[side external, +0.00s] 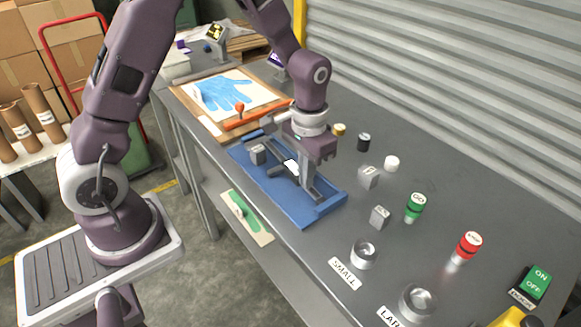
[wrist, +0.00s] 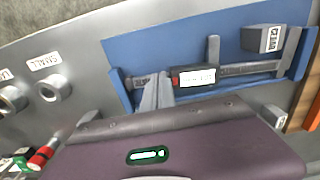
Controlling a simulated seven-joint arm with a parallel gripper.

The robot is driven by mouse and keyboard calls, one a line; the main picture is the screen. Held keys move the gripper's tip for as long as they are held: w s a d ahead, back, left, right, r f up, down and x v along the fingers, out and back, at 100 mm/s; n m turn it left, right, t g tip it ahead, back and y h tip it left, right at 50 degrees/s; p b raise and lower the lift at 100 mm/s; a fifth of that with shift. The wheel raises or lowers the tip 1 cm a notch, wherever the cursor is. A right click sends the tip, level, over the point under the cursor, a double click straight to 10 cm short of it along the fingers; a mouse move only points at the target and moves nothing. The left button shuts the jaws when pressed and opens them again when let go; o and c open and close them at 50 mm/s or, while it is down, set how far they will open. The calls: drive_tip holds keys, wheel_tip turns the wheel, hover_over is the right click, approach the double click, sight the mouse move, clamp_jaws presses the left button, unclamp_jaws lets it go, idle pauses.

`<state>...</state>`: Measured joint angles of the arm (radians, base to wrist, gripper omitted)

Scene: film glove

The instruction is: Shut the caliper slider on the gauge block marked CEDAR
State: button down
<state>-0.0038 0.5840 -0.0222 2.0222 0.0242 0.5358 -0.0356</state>
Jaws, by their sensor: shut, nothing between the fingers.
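The caliper lies in a blue tray (side external: 325,212), its beam (wrist: 245,69) running lengthwise. The block marked CEDAR (wrist: 262,38) sits between the caliper's end jaw (wrist: 292,48) and the slider's jaw (wrist: 213,48), with a gap on the slider side. The block also shows in the side view (side external: 257,154). The slider carries a white label (wrist: 197,77) and a dark red part. My gripper (side external: 308,190) points down into the tray, shut and empty. Its fingers (wrist: 157,92) are beside the slider, on the side away from the block; I cannot tell whether they touch it.
Two grey blocks (side external: 368,177) (side external: 380,216) stand right of the tray. Beyond are a green-topped piece (side external: 414,206), a red-topped piece (side external: 468,246) and ring holders labelled SMALL (side external: 363,253) and LARGE (side external: 418,302). A blue glove print (side external: 228,92) lies behind the tray.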

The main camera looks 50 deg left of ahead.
sight(288, 164)
drive_tip(key=shift+w+a, duration=0.2)
drive_tip(key=shift+a, duration=1.9)
drive_tip(key=shift+w+a, duration=0.15)
drive_tip(key=shift+a, duration=1.9)
drive_tip(key=shift+d, duration=0.15)
drive_tip(key=shift+d+r, duration=0.1)
drive_tip(key=shift+d, duration=0.2)
wheel_tip(288, 164, up, 8)
idle(0.4)
drive_tip(key=s+d+r+t, duration=0.3)
drive_tip(key=s+d+r, duration=0.2)
drive_tip(key=s+r, duration=0.6)
drive_tip(key=s+d+r+t, duration=0.1)
drive_tip(key=s+d+t, duration=0.1)
drive_tip(key=s, duration=0.8)
drive_tip(key=shift+s+r+t, duration=0.15)
drive_tip(key=shift+s+t, duration=0.1)
drive_tip(key=shift+t, duration=0.05)
